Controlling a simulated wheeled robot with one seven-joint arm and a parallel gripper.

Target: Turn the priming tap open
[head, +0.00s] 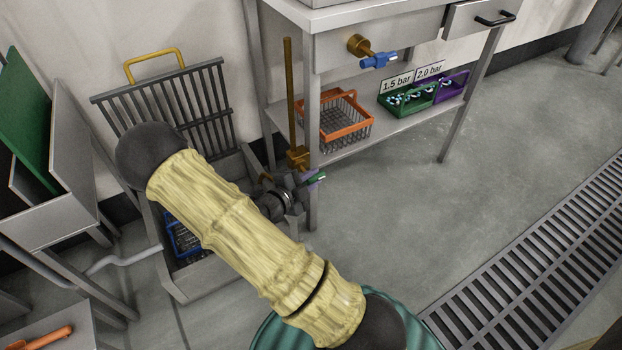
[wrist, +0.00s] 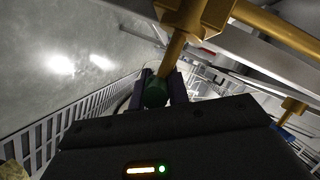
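A brass tap (head: 298,157) sits low on a vertical brass pipe (head: 289,95) by the bench leg. Its green handle (head: 319,177) points to the right. My gripper (head: 312,180) is at this handle, partly hidden behind my own wrist. In the wrist view, the purple fingers of my gripper (wrist: 156,92) lie on both sides of the green handle (wrist: 155,91), with no clear gap. The brass tap body (wrist: 192,14) is just beyond.
The bench's lower shelf (head: 350,150) holds an orange basket (head: 345,99), a green crate (head: 408,100) and a purple crate (head: 455,85). Signs read 1.5 bar and 2.0 bar. A grey bin (head: 180,283) stands behind my arm. Open floor and a drain grate (head: 545,250) lie right.

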